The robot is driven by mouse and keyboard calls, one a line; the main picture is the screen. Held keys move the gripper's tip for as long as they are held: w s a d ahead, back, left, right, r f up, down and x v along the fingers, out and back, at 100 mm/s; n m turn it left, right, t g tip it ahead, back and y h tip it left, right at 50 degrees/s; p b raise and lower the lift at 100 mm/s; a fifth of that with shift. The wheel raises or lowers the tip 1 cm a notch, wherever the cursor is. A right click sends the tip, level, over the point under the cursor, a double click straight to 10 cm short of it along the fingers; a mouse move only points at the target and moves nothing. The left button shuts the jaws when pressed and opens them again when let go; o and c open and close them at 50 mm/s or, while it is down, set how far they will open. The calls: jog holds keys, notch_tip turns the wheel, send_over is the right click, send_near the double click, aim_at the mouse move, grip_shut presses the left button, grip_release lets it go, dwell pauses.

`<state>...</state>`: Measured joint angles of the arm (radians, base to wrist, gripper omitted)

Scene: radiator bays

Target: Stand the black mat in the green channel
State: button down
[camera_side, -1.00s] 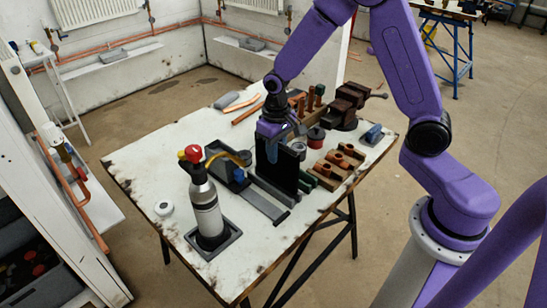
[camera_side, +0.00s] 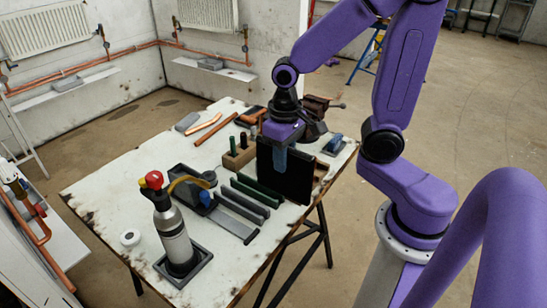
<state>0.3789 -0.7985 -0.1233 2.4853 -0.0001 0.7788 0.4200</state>
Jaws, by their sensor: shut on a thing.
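The black mat (camera_side: 297,181) is a thin dark upright panel on the right half of the table. My gripper (camera_side: 281,158) is shut on its top edge, with a blue-grey finger down the near face. The green channel (camera_side: 257,190) lies just left of the mat, a low dark green strip running from back left to front right. The mat stands beside the channel in the picture, not in it. Whether its lower edge touches the table I cannot tell. The far face of the mat and the other finger are hidden.
Dark grey channels (camera_side: 238,206) lie left of the green one. A black tray with a yellow-handled tool (camera_side: 186,181) and a grey bottle with a red top (camera_side: 172,232) stand further left. A vise (camera_side: 314,118) and a blue block (camera_side: 335,143) are behind the mat.

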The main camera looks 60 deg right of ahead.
jog(key=w+d+f, duration=0.2)
jog(key=w+d, duration=0.1)
jog(key=w, duration=0.4)
jog(key=w+d+f, duration=0.1)
jog(key=w+d, duration=0.2)
jog(key=w, duration=0.3)
jog(key=shift+w+f, duration=0.2)
jog(key=shift+f, duration=2.35)
jog(key=shift+f, duration=0.1)
jog(key=shift+f, duration=0.25)
jog(key=shift+f, duration=0.1)
jog(key=shift+f, duration=0.45)
